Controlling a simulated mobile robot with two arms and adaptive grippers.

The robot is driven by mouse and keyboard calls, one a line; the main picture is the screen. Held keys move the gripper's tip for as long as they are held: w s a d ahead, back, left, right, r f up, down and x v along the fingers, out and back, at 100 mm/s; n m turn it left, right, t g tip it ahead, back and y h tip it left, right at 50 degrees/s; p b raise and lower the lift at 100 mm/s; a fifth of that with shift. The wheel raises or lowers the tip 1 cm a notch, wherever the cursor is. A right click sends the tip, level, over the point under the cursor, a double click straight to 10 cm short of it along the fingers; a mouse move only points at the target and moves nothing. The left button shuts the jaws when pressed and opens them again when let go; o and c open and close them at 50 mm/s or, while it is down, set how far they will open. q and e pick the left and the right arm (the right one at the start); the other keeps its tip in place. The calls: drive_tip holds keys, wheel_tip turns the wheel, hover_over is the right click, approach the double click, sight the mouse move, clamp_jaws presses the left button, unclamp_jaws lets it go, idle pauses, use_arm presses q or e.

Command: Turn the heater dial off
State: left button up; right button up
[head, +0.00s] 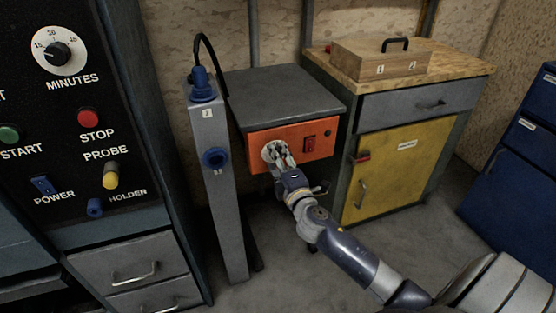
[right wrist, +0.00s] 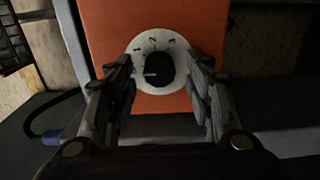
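The heater is a box with a grey top and an orange front panel (head: 293,142). Its dial (right wrist: 159,67) is a black knob on a white marked disc; in the right wrist view a light mark on the knob points left. In the head view my right gripper (head: 280,157) covers most of the dial. In the right wrist view my right gripper (right wrist: 162,76) is open, with one finger on each side of the knob and gaps showing. I cannot tell how far the fingertips are from the panel. My left gripper is not in view.
A grey post (head: 225,205) with blue plug fittings stands left of the heater. A yellow-doored cabinet (head: 405,165) bearing a wooden box (head: 380,62) is at right. A black control panel (head: 60,110) is at far left.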

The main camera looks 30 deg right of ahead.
drive_tip(key=v, duration=1.2)
idle(0.5)
